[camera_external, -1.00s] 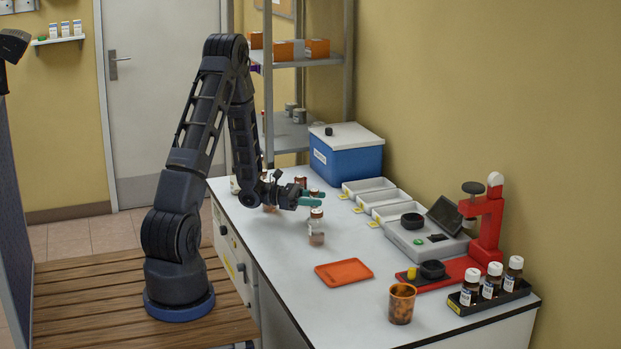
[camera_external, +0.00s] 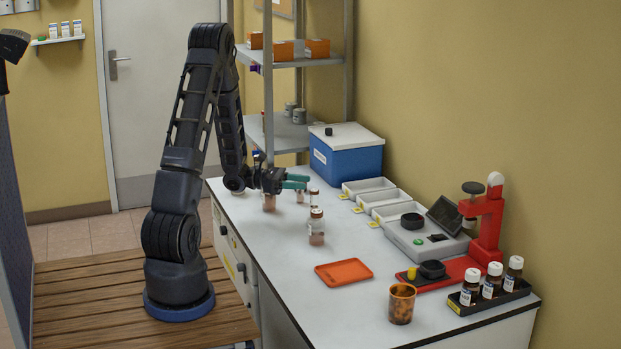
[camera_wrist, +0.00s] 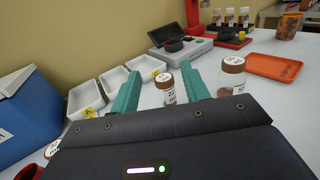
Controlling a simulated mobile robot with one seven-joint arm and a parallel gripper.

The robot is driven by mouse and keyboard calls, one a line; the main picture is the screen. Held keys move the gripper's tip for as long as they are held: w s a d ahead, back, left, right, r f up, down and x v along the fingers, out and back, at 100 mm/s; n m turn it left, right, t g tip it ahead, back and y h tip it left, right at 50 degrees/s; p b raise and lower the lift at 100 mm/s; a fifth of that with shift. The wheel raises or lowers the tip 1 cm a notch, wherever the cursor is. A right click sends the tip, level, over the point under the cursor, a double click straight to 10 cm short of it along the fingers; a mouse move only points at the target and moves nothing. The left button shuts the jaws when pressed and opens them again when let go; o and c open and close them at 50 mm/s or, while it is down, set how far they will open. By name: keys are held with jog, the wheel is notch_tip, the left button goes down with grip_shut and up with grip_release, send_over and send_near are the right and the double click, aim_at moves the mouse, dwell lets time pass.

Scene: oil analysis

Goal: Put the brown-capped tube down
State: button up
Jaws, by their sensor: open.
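My gripper (camera_external: 303,182) is open and empty above the back left part of the white bench. Its two teal fingers show in the wrist view (camera_wrist: 159,73), spread apart. A small brown-capped tube (camera_external: 313,199) stands upright on the bench just beyond the fingers. It also shows between them in the wrist view (camera_wrist: 165,92), with a white label. A larger brown-capped jar (camera_external: 316,232) stands upright in front of it, and to the right of the fingers in the wrist view (camera_wrist: 232,77). Another jar (camera_external: 269,203) stands below the gripper, its top partly hidden.
White trays (camera_external: 368,186) and a blue cooler (camera_external: 345,158) stand at the back. A grey device (camera_external: 428,247), a red stand (camera_external: 488,225) and a rack of bottles (camera_external: 515,290) are at right. An orange tray (camera_external: 343,272) and an amber cup (camera_external: 401,306) are nearer the front.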

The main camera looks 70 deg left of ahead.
jog(key=s+d+r+m+g, duration=0.2)
jog(key=d+r+m+g, duration=0.25)
jog(key=d, duration=0.35)
jog(key=s+d+r+m+g+h, duration=0.1)
jog(key=s+d+r+m+g, duration=0.15)
jog(key=d+m, duration=0.35)
jog(key=s+d+r+m+g, duration=0.25)
jog(key=d+r+g, duration=0.25)
jog(key=d, duration=0.4)
jog(key=s+d+r+m+y, duration=0.2)
jog(key=s+r+m+y, duration=0.2)
jog(key=s+m, duration=0.3)
jog(key=s+d+r+m+t+y, duration=0.1)
jog(key=s+d+r+m+y, duration=0.2)
jog(key=s+m+y, duration=0.4)
jog(key=shift+s+d+r+m+t, duration=0.3)
jog(key=shift+s+r+m, duration=0.2)
jog(key=shift+r+m, duration=0.5)
jog(key=shift+f, duration=0.15)
